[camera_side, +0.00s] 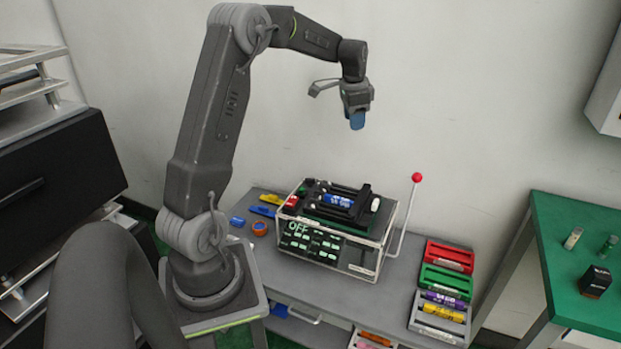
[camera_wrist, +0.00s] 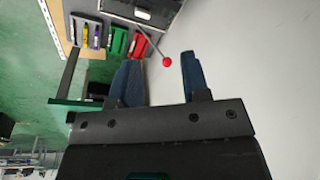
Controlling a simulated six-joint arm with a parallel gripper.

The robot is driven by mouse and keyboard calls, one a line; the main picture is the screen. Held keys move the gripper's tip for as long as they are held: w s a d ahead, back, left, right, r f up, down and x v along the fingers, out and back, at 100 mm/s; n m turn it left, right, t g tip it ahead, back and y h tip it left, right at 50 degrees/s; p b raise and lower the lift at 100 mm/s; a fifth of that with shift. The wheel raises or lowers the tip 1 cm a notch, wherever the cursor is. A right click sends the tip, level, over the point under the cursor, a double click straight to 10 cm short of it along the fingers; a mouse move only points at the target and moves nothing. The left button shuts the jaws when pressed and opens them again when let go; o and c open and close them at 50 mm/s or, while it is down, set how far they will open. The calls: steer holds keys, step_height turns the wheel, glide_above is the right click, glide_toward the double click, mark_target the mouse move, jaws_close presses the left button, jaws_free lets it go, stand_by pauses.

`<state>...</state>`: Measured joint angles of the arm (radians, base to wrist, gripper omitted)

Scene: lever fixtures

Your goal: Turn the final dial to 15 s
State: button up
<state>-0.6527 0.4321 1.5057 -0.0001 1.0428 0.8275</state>
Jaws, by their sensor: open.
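A boxy device (camera_side: 352,262) stands on the grey table in the side view, with a lit front panel (camera_side: 310,240) that reads OFF above several small labels. No clearly marked dial or 15 s mark can be made out. A whitish knob-like part (camera_side: 375,204) sits on its top right, and a blue cylinder (camera_side: 338,201) lies on top. A lever with a red ball (camera_side: 417,177) rises at its right side. My gripper (camera_side: 357,121) is open and empty, high above the device, fingers pointing down. In the wrist view, the red ball (camera_wrist: 166,62) shows between my open fingers (camera_wrist: 159,72).
Red (camera_side: 449,257), green (camera_side: 445,281) and grey (camera_side: 439,323) trays stand right of the device, with purple and yellow cylinders. A green table (camera_side: 575,235) holds small items at right. The air around my gripper is clear.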

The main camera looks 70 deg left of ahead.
steer(key=a+f, duration=0.7)
steer(key=a, duration=0.3)
steer(key=m+g+h, duration=0.1)
glide_above(310, 182)
step_height(310, 182, down, 9)
steer(key=f, duration=1.3)
steer(key=shift+w+a+f, duration=0.25)
steer(key=shift+a+f, duration=0.1)
steer(key=shift+f, duration=0.05)
jaws_close()
